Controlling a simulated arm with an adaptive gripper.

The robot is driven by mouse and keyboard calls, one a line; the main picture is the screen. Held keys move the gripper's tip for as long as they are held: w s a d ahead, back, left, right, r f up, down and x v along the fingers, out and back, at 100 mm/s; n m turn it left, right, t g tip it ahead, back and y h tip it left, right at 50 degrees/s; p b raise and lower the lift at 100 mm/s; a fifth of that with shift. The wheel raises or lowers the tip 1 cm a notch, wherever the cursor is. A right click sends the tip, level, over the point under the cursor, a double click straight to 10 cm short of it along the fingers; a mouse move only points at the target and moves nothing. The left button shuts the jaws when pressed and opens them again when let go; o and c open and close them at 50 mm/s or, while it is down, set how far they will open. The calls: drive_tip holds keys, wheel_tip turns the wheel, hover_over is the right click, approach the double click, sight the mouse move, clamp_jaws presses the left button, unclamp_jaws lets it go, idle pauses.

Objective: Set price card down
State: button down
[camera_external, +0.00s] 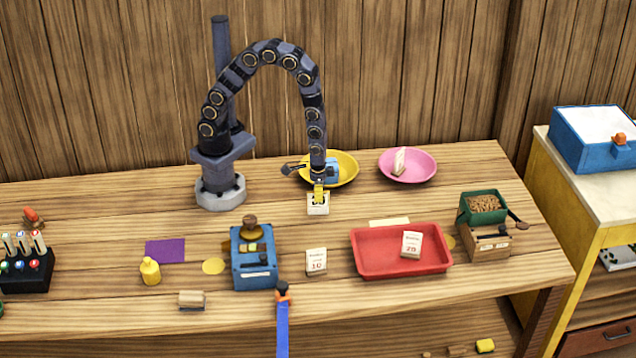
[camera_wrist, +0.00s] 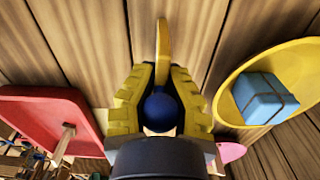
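My gripper (camera_external: 319,193) points down over the back middle of the table, in front of the yellow dish. A small white piece with a yellow mark (camera_external: 318,209) is right at its yellow fingertips; I cannot tell whether it is gripped or is a price card. In the wrist view, the yellow fingers (camera_wrist: 161,98) flank a dark blue round part and a thin yellow strip. Whether they are shut is unclear. A white price card reading 10 (camera_external: 316,262) stands near the front, right of the blue scale. A price card reading 20 (camera_external: 411,245) leans in the red tray.
The red tray (camera_external: 365,270) is front right, the blue scale (camera_external: 252,275) front middle. The yellow dish (camera_external: 345,181) holds a blue block (camera_wrist: 264,98). A pink dish (camera_external: 420,165) stands at the back right, green box (camera_external: 482,205) at the right. Bare wood lies left of the gripper.

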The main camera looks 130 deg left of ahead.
drive_tip(key=c, duration=1.2)
unclamp_jaws()
drive_tip(key=shift+o, duration=0.2)
drive_tip(key=r, duration=0.8)
drive_tip(key=shift+s+a, duration=0.1)
drive_tip(key=shift+s, duration=0.2)
drive_tip(key=s+d+r+m, duration=0.4)
drive_tip(key=s+d+r, duration=0.2)
drive_tip(key=s+r, duration=0.2)
drive_tip(key=s+d+r+m+g, duration=0.1)
drive_tip(key=s+d+r+m, duration=0.3)
drive_tip(key=s+r, duration=0.5)
drive_tip(key=shift+d+g, duration=0.3)
drive_tip(key=shift+d, duration=0.55)
drive_tip(key=o, duration=0.5)
drive_tip(key=shift+s, duration=0.2)
